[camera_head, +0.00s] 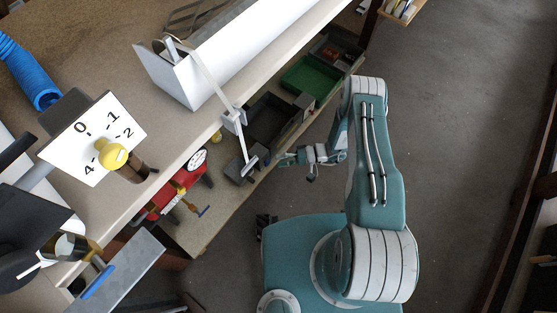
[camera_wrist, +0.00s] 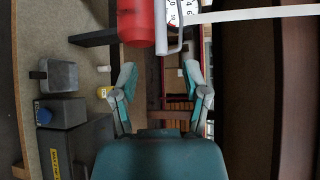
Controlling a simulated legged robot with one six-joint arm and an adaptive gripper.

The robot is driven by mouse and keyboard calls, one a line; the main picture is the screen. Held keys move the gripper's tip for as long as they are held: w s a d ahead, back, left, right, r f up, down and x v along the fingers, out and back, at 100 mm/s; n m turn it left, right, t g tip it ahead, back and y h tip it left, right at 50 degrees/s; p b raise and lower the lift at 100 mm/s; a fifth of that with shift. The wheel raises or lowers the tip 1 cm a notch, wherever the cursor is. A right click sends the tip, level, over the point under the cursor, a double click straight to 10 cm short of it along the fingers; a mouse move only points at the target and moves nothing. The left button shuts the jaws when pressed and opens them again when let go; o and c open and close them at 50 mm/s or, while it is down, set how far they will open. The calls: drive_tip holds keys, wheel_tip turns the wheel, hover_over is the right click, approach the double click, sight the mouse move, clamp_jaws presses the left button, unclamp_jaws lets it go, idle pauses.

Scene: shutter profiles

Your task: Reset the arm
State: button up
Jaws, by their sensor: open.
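My teal-and-white arm (camera_head: 378,150) rises from its base at the lower middle of the head view and bends toward the workbench. My gripper (camera_head: 285,160) is small in that view, beside the lower shelf under the bench edge. In the wrist view, my gripper (camera_wrist: 160,80) has its two teal and grey fingers spread apart. Nothing is held between them. The fingertips reach toward a red cylinder (camera_wrist: 136,22) at the top, with a visible gap. I cannot tell from the head view whether a fingertip touches the nearby lever end.
The workbench (camera_head: 250,75) carries a white profile (camera_head: 235,50), a numbered plate (camera_head: 92,140) and a blue hose (camera_head: 25,72). A lever rod (camera_head: 210,85) hangs over its edge. A green bin (camera_head: 308,78) and red equipment (camera_head: 175,192) sit below. Open floor (camera_head: 460,130) lies right.

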drive_tip(key=w+d+r+n+g+h, duration=0.15)
drive_tip(key=r+h, duration=0.25)
drive_tip(key=r, duration=1.2)
drive_tip(key=w+d+r+n+g+h, duration=0.15)
drive_tip(key=r+h, duration=0.25)
drive_tip(key=r, duration=1.1)
drive_tip(key=s+d+r+m+t+h, duration=0.1)
drive_tip(key=s+d+r+t+h, duration=0.3)
drive_tip(key=s+r, duration=0.5)
drive_tip(key=s+d+r+m+t+h, duration=0.1)
drive_tip(key=s+d+r+t+h, duration=0.3)
drive_tip(key=s+r, duration=0.5)
wheel_tip(320, 180, up, 5)
drive_tip(key=shift+d+f+t, duration=0.15)
drive_tip(key=shift+d+t, duration=0.5)
drive_tip(key=shift+t, duration=0.35)
